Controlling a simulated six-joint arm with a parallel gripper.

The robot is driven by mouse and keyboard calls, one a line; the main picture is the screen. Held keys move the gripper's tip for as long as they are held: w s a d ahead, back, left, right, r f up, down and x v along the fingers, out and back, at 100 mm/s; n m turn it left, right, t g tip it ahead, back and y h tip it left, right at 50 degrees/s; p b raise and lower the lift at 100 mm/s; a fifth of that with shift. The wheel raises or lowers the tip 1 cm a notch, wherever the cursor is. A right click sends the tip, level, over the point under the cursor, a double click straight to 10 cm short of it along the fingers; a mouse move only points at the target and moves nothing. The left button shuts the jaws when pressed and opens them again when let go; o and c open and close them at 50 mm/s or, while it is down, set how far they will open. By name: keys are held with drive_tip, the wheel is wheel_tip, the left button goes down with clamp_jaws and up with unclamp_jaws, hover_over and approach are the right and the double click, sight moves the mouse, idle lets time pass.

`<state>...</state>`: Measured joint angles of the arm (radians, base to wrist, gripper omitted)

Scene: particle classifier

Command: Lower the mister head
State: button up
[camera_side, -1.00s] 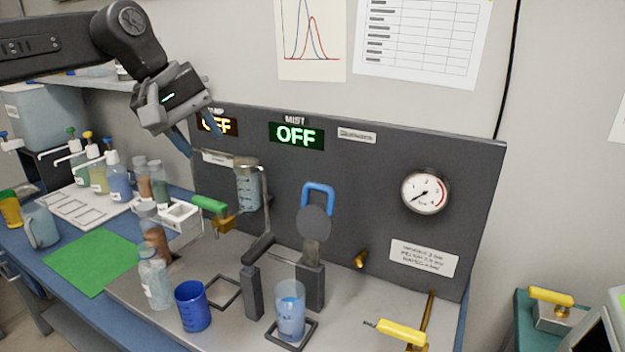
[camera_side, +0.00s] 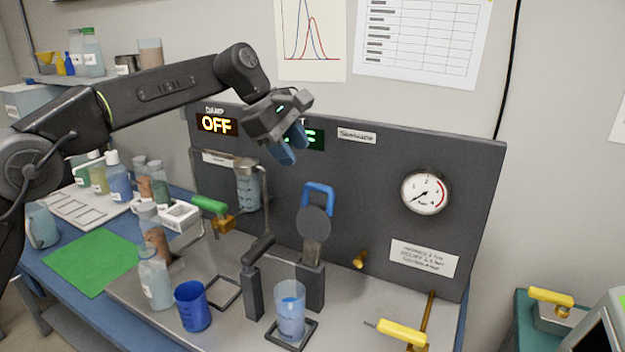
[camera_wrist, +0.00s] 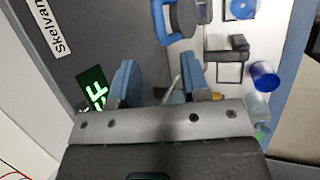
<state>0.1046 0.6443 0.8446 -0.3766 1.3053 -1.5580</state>
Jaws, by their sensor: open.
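What looks like the mister head is a grey round disc (camera_side: 313,223) with a blue loop handle (camera_side: 318,190), on a metal post in front of the dark panel. In the wrist view the blue handle (camera_wrist: 158,22) and grey disc (camera_wrist: 183,17) show at the top, beyond the fingers. My gripper (camera_side: 291,146) is open and empty, with blue fingers pointing down, above and left of the handle and apart from it. The gripper also shows in the wrist view (camera_wrist: 158,82). A clear beaker with blue contents (camera_side: 290,312) stands below the head on a square frame.
The dark panel (camera_side: 450,165) stands behind, with a gauge (camera_side: 425,193) at right. A green-handled valve (camera_side: 210,204) and clear cylinder (camera_side: 248,188) are left of the head. A blue cup (camera_side: 192,308) and clear bottle (camera_side: 155,280) stand front left. A yellow-handled valve (camera_side: 402,332) lies front right.

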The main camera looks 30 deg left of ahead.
sight(315, 184)
drive_tip(key=x, duration=0.8)
drive_tip(key=shift+f, duration=0.1)
drive_tip(key=shift+w, duration=0.1)
clamp_jaws()
